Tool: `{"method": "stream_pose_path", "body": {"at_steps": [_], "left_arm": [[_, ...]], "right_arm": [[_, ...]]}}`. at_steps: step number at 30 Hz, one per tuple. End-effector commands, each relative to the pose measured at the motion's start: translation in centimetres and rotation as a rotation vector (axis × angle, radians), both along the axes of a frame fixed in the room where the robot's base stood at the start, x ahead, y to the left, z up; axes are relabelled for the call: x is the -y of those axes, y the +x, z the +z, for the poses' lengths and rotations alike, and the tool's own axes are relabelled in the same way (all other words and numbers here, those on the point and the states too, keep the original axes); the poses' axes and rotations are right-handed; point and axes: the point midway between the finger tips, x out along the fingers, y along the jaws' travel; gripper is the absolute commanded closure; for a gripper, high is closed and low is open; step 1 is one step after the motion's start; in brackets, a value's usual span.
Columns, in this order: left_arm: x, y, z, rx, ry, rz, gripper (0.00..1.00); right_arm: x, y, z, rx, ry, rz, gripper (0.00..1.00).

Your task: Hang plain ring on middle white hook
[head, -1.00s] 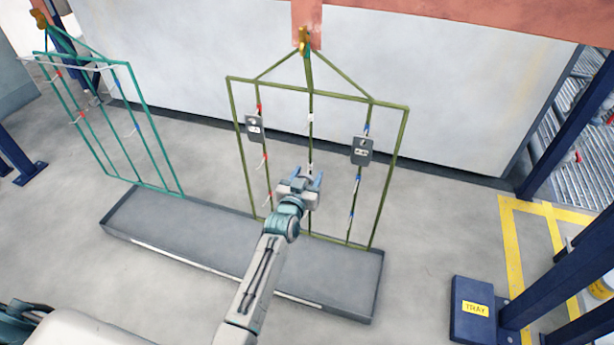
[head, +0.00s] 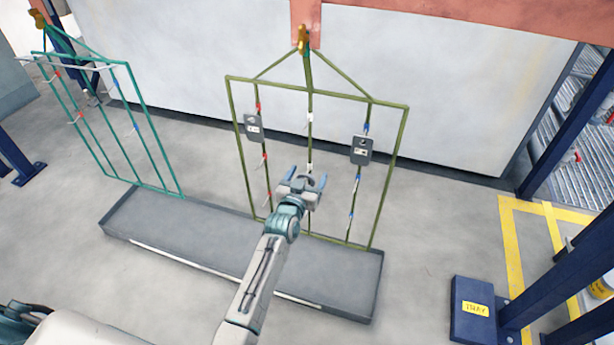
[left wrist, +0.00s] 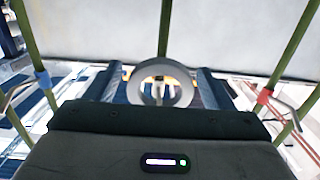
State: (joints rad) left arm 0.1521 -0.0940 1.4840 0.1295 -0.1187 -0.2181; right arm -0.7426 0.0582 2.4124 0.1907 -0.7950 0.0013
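The plain ring (left wrist: 184,86) is a grey ring with an open centre, upright against the middle bar of the olive rack. In the left wrist view it stands between my left gripper's (left wrist: 158,86) two fingers. The fingers are apart, with one on each side of it. In the head view my left gripper (head: 307,180) is spread open in front of the lower middle bar. A white hook mark (head: 309,167) shows just above it. Whether a hook passes through the ring cannot be told. My right gripper is not in view.
The olive rack (head: 400,140) also holds a left grey tag (head: 254,127) and a right grey tag (head: 361,150). Red and blue hooks flank the middle bar. A long grey tray (head: 190,225) lies below. A teal rack (head: 150,125) hangs at left.

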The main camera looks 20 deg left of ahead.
Motion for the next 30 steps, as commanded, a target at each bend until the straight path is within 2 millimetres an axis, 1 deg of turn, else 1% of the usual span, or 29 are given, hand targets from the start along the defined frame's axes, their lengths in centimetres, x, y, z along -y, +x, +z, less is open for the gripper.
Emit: {"method": "stream_pose_path", "body": {"at_steps": [5,8,11,13,15,17,21,24,27,30], "left_arm": [[0.0,0.0,0.0,0.001,0.000,0.000,0.24],[0.0,0.0,0.1,0.001,0.000,0.000,0.24],[0.0,0.0,0.1,0.002,0.000,0.000,0.24],[0.0,0.0,0.1,0.002,0.000,0.000,0.24],[-0.1,-1.9,0.1,-0.001,-0.002,0.000,0.24],[-0.1,-3.3,0.2,0.000,-0.001,0.001,0.24],[-0.2,-6.4,0.3,0.000,-0.001,0.001,0.24],[-0.3,-8.2,0.3,-0.001,-0.001,0.000,0.24],[-0.3,-9.5,0.4,-0.001,-0.002,0.000,0.24],[-0.3,-10.3,0.5,-0.001,0.000,0.000,0.24]], "right_arm": [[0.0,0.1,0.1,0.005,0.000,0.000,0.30],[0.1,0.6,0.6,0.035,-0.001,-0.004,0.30],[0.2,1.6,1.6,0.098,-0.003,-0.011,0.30],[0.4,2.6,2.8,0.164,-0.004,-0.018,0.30],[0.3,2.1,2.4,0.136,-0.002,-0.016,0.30],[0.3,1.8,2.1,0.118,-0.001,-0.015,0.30],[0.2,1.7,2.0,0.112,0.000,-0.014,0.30],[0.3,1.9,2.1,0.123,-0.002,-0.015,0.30],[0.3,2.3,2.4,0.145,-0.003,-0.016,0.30],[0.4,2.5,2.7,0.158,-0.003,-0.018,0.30]]}}
